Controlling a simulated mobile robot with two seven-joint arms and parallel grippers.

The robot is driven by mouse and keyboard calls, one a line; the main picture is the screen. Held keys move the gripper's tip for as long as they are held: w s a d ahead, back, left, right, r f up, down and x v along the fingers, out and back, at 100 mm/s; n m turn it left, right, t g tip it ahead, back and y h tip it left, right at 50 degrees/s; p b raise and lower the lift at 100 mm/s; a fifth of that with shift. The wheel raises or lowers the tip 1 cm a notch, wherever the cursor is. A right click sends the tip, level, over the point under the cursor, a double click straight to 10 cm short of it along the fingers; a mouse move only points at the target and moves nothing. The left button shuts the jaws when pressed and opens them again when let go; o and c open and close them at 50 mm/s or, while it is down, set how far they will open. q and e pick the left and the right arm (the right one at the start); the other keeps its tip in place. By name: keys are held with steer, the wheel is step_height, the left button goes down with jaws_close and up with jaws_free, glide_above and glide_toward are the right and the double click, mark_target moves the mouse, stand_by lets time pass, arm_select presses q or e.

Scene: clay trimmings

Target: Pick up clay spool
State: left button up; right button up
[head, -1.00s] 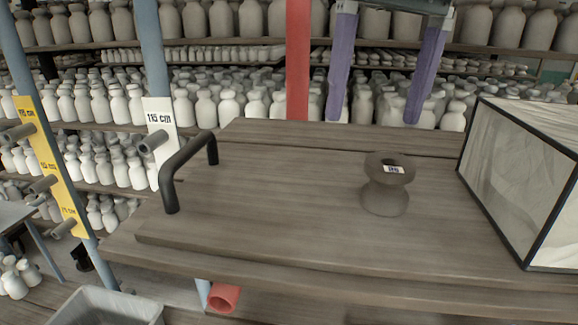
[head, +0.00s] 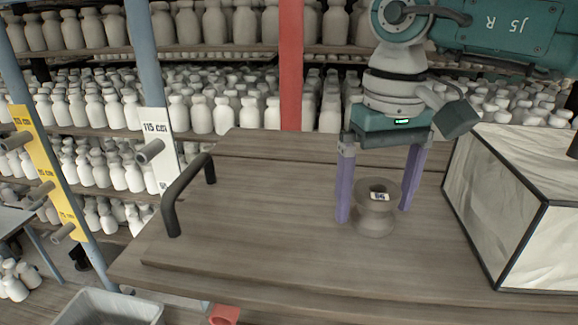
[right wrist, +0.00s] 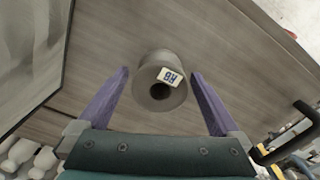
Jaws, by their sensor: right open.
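The clay spool (head: 375,222) stands upright on the wooden table (head: 260,215), right of its middle. It is grey-brown, narrow at the waist, with a hole in its top and a small white label. My right gripper (head: 374,214) points down from above with its two purple fingers apart. In the head view one finger is left of the spool and the other is to its right and a little behind. In the right wrist view the spool (right wrist: 160,82) lies between the open fingertips (right wrist: 160,73), with gaps on both sides. My left gripper is not in view.
A black-framed box with pale crumpled sides (head: 500,195) stands close to the right of my right gripper. A black handle (head: 186,192) rises at the table's left end. Shelves of pale bottles (head: 215,110) stand behind. The table left of the spool is clear.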

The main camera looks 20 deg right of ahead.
steer(key=shift+c, duration=0.2)
steer(key=c, duration=1.5)
